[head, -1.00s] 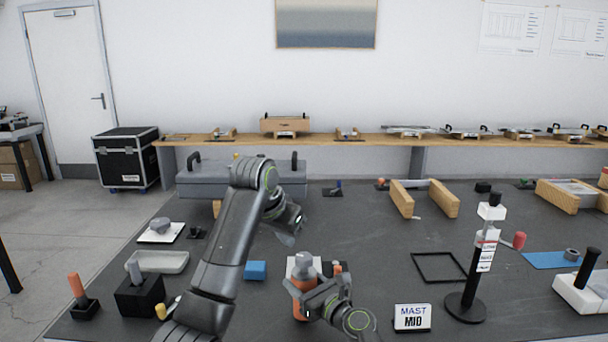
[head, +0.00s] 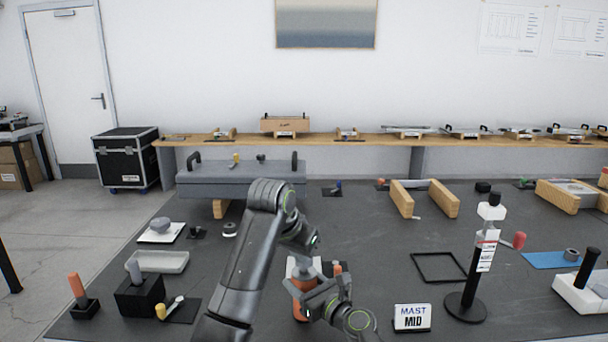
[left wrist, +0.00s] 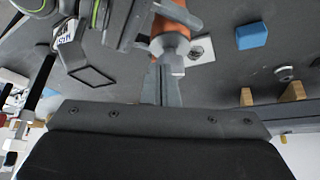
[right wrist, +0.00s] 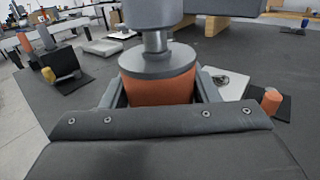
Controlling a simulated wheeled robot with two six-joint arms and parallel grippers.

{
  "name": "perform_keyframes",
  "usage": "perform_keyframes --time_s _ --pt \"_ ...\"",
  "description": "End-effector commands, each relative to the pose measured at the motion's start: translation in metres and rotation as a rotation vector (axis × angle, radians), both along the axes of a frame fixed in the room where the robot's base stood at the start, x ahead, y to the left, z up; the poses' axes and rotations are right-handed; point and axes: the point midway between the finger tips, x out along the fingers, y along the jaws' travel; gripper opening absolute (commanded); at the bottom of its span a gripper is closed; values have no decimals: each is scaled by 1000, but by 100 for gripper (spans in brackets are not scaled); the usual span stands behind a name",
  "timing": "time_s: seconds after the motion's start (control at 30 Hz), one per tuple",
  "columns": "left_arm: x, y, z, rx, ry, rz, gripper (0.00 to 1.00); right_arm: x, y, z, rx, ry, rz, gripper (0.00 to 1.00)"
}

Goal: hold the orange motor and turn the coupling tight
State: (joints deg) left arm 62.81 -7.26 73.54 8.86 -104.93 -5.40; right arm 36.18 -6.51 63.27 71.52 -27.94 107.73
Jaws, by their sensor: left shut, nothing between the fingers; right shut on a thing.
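A grey coupling (right wrist: 155,13) sits above the motor's grey cap on a thin shaft. My left gripper (head: 310,254) is shut and empty, just above the coupling in the head view. In the left wrist view its closed fingers (left wrist: 164,72) point at the motor's grey top; whether they touch it I cannot tell.
A mast stand (head: 467,303) and a MAST MID sign (head: 412,318) stand to the right. A black block (head: 140,297) and a grey tray (head: 158,262) are at the left. A blue block (left wrist: 252,36) lies near the motor. A grey chassis (head: 240,183) stands behind.

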Motion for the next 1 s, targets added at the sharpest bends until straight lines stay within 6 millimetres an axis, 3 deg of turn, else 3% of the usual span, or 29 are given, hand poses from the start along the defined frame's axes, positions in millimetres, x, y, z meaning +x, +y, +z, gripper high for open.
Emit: perform_keyframes --time_s 0.3,1.0 --pt "0 0 -23 0 1 0 0 0 0 0 0 0 0 10" --pt "3 0 -24 0 1 0 0 0 0 0 0 0 0 10"
